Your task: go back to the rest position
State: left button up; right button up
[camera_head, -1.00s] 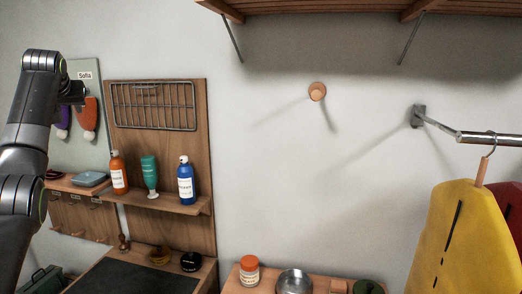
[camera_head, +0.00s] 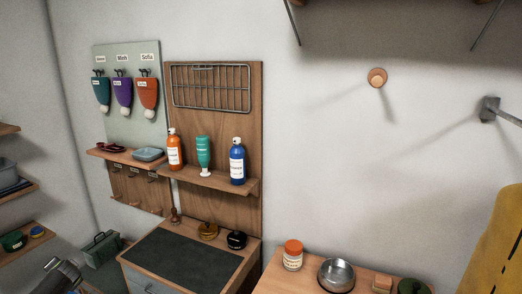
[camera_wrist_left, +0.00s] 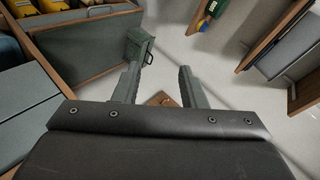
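My left gripper (camera_wrist_left: 160,88) shows in the left wrist view with its two dark fingers apart and nothing between them. Part of my left arm (camera_head: 62,278) shows at the bottom left of the head view; its gripper is not visible there. My right gripper and arm are out of both views. In the head view, the wooden chest (camera_head: 150,280) with a dark top mat stands below the wall panel. In the left wrist view, an open drawer with yellow things (camera_wrist_left: 45,20) lies at the upper left.
A green toolbox (camera_head: 101,248) stands on the floor left of the chest; the wrist view shows it (camera_wrist_left: 140,46) beyond the left finger. Shelves (camera_head: 20,190) line the left edge. Three bottles (camera_head: 204,155) stand on a wall shelf. A metal bowl (camera_head: 336,274) and jar (camera_head: 292,255) sit at the lower right.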

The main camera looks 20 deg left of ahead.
pick_arm(q)
jog(key=s+a+f+m+g, duration=0.15)
jog(key=s+f, duration=0.35)
jog(key=s, duration=0.9)
jog(key=s+a+f+m, duration=0.1)
jog(key=s+f+m, duration=0.3)
jog(key=s, duration=1.1)
jog(key=s+d+f+n+h, duration=0.2)
jog(key=d+f, duration=0.9)
jog(key=d, duration=0.1)
jog(key=s+d+f+n+h, duration=0.1)
jog(key=s+d+f+h, duration=0.15)
jog(key=d+f, duration=0.85)
jog(key=d+f+n+h, duration=0.1)
jog(key=d+f, duration=0.4)
jog(key=d, duration=1.2)
jog(key=d+f+n+h, duration=0.1)
jog(key=d+f+h, duration=0.3)
jog(key=d, duration=1.3)
jog(key=shift+s+f+g, duration=0.15)
jog(key=shift+f+g, duration=0.3)
jog(key=shift+f, duration=0.25)
